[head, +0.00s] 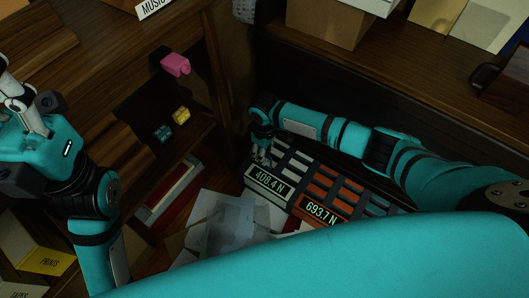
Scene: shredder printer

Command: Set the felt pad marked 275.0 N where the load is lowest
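Two label plates read 408.4 N (269,183) and 693.7 N (321,211). The first fronts a block of grey bars (297,168); the second fronts a block of orange bars (325,188). I see no marking of 275.0 N and cannot pick out a felt pad. My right gripper (262,156) points down at the far left end of the grey bars, just behind the 408.4 N plate. Its fingertips are small and dark, so contact or a held item cannot be told. My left gripper (18,100) is at the left edge, partly cut off, away from the plates.
Loose papers (225,225) lie left of the plates, beside a red-and-white tray (168,190). Pink (176,64), yellow (181,115) and teal (162,132) small items are on wooden shelves. My teal body covers the lower right.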

